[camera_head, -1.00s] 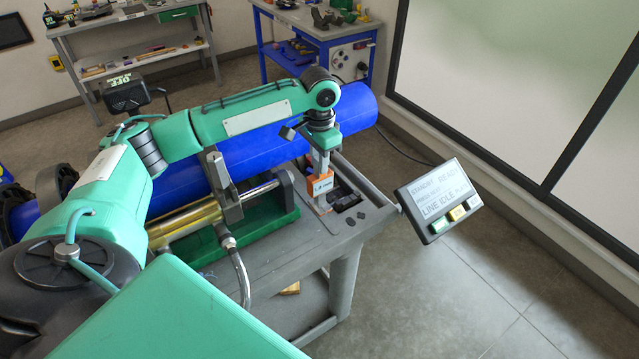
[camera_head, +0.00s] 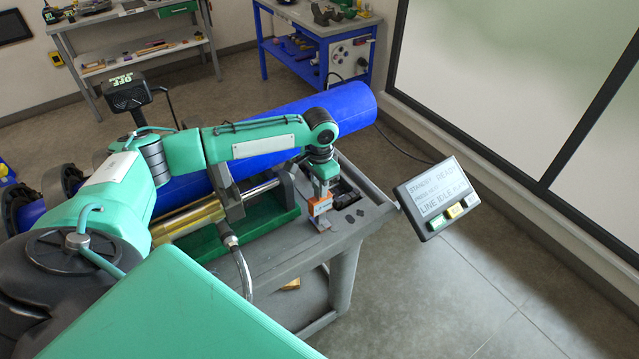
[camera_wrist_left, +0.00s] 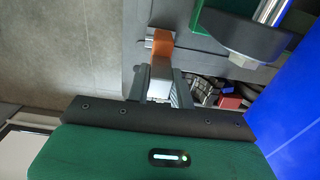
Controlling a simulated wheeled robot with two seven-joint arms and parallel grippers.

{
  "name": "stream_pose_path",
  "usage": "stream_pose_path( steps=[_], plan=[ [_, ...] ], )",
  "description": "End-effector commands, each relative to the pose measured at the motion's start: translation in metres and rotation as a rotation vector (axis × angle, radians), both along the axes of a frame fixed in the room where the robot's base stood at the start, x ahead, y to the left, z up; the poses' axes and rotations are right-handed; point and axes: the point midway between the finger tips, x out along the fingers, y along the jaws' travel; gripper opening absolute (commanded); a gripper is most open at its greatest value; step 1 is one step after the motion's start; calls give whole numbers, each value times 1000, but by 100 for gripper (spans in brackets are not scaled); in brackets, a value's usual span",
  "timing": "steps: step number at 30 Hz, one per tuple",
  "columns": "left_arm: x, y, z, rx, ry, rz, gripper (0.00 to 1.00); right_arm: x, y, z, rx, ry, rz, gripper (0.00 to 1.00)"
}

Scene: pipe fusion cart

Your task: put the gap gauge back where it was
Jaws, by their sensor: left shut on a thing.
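The gap gauge (camera_head: 319,207), an orange block with grey metal parts, is in my left gripper (camera_head: 322,188) over the right end of the cart top (camera_head: 290,244). Its lower grey end is close to the grey surface; I cannot tell if it touches. In the left wrist view, the gripper fingers (camera_wrist_left: 160,88) are shut on the gauge's pale grey part, with the orange part (camera_wrist_left: 163,42) beyond them near the cart's edge. My right gripper is not in view.
A blue pipe (camera_head: 350,108) lies behind my left arm. The green-based clamp with a brass cylinder (camera_head: 188,222) stands left of the gauge. Dark small parts fill a recess (camera_wrist_left: 205,90) beside the gripper. A display panel (camera_head: 437,197) stands at the right.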

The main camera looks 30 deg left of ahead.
Motion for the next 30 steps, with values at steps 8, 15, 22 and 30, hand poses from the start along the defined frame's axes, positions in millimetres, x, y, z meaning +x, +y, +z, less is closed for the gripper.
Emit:
stream_pose_path(
  steps=[8,15,22,30],
  plan=[
    [0,0,-1,0,1,0,44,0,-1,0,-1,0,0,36],
    [0,0,4,0,-1,0,44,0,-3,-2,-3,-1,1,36],
    [1,0,42,-2,-5,0,44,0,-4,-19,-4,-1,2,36],
    [1,0,98,-2,-4,0,44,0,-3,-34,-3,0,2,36]
  ],
)
